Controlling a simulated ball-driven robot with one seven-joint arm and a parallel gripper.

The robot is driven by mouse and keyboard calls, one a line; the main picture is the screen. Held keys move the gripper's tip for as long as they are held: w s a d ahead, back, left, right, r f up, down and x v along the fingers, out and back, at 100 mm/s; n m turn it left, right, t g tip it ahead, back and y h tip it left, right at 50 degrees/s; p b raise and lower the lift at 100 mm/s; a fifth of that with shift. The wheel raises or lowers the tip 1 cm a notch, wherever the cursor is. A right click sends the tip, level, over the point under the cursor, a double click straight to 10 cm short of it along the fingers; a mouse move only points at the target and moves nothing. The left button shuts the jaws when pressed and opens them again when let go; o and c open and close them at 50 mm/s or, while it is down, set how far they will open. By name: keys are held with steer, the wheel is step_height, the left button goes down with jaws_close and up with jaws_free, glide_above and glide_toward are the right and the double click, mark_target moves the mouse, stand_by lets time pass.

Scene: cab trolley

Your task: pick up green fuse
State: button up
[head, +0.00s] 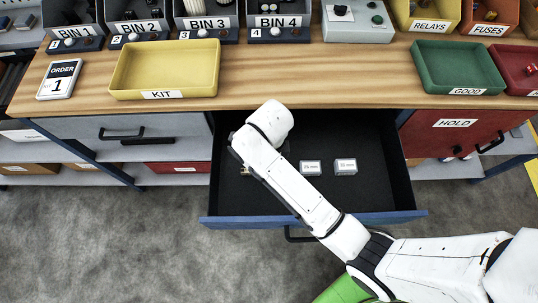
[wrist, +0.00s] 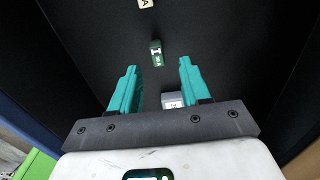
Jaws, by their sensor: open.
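A small green fuse (wrist: 157,54) with a white marking lies on the black drawer floor in the wrist view. It is ahead of my gripper (wrist: 157,72), roughly between the lines of the two teal fingers. The fingers are apart with nothing held between them. In the head view my arm reaches over the open drawer (head: 380,140), and it hides the fuse and the gripper there.
Two small grey labelled boxes (head: 311,167) (head: 345,166) lie in the drawer; a grey box (wrist: 170,101) shows near my right finger. A pale lettered piece (wrist: 145,3) lies beyond the fuse. The drawer walls stand around. A yellow kit tray (head: 165,70) and green tray (head: 457,68) stand on the bench.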

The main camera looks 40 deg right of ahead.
steer(key=shift+s+a+f+p, duration=0.1)
steer(key=shift+f+p, duration=0.05)
steer(key=shift+f, duration=1.4)
steer(key=shift+s+f+p, duration=0.1)
steer(key=shift+f+p, duration=0.05)
steer(key=shift+f, duration=1.35)
jaws_close()
